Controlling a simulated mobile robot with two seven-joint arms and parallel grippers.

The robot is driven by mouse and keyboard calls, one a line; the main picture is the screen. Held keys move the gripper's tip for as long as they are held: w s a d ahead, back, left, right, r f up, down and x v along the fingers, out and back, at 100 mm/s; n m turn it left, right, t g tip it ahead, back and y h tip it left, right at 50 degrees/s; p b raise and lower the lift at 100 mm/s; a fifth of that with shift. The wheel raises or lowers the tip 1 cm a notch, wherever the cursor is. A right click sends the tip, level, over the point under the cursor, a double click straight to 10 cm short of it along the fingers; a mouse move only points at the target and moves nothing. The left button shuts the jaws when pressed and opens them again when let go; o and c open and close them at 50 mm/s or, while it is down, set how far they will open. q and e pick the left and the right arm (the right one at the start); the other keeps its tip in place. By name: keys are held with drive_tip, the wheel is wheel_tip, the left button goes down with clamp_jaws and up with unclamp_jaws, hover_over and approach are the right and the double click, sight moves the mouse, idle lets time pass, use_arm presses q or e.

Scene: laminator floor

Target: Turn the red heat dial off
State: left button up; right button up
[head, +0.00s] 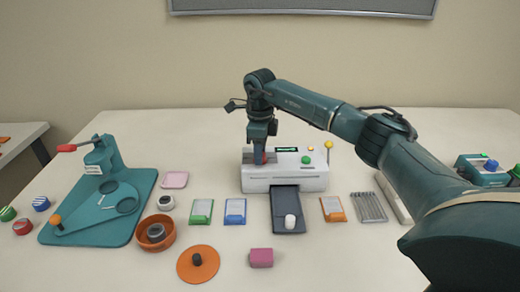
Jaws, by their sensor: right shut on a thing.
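The white laminator (285,177) stands in the middle of the table, with a small green display and a green button on its top. The red heat dial (263,158) is at the left end of its top, mostly hidden behind my right gripper. My right gripper (260,157) points down over that end and is shut on the red dial. The dial's pointer and setting cannot be seen. My left gripper is not in view.
A yellow-knobbed lever (328,146) rises at the laminator's right end. A dark tray (288,220) with a white object extends in front. A teal press (100,200) stands at left. Several cards, an orange bowl (155,247) and a pink block (261,258) lie around.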

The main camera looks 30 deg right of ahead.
drive_tip(key=n, duration=0.5)
drive_tip(key=shift+r+n, duration=0.1)
drive_tip(key=shift+n, duration=0.2)
drive_tip(key=n, duration=0.5)
drive_tip(key=shift+n, duration=0.4)
drive_tip(key=o, duration=1)
drive_tip(key=shift+c, duration=0.2)
wheel_tip(320, 180, up, 13)
drive_tip(key=shift+b, duration=0.3)
